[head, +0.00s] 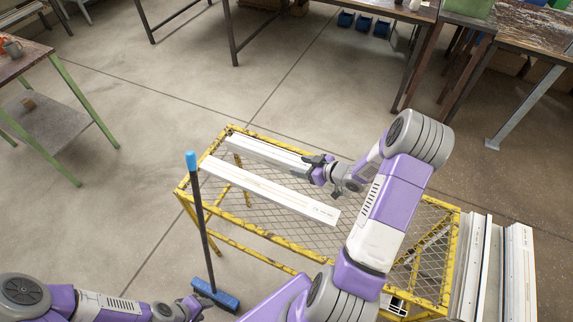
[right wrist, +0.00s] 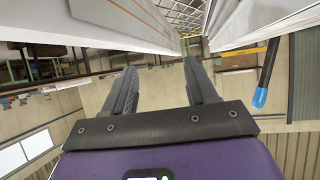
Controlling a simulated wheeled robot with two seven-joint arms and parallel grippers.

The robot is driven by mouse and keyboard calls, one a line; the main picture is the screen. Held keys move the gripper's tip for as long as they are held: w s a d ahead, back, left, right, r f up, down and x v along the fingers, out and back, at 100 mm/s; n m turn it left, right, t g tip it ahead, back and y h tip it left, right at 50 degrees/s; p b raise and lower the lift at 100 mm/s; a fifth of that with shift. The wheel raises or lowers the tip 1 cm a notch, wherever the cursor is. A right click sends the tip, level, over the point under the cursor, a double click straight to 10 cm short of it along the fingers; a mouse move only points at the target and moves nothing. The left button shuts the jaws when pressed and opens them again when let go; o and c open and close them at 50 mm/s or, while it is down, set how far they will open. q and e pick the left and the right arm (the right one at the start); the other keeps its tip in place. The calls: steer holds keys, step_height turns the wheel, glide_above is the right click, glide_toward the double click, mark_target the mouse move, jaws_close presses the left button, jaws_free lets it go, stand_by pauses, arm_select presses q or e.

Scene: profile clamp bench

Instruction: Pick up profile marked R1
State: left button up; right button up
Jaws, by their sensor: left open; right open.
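Two long white profiles lie on the yellow mesh-topped table: a far profile (head: 262,151) and a near profile (head: 270,192). The near one has small print at its right end, too small to read, so I cannot tell which is R1. My right gripper (head: 320,174) is open at the right end of the far profile, which it partly hides. In the right wrist view its open fingers (right wrist: 162,78) have nothing visible between them; a white profile (right wrist: 130,22) fills the upper left. My left gripper (head: 196,303) is low at the left, near the broom, with no profile at it.
The yellow table (head: 183,187) has bare mesh around the profiles. A broom (head: 204,230) with a blue-tipped handle stands at its near left side. Workbenches (head: 330,45) line the back; open floor lies left.

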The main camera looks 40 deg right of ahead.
mark_target(285, 160)
steer(key=x, duration=0.2)
steer(key=b+x, duration=0.1)
steer(key=x, duration=0.3)
steer(key=shift+w+d+b, duration=0.2)
steer(key=shift+w+b, duration=0.15)
steer(key=shift+w, duration=0.05)
jaws_close()
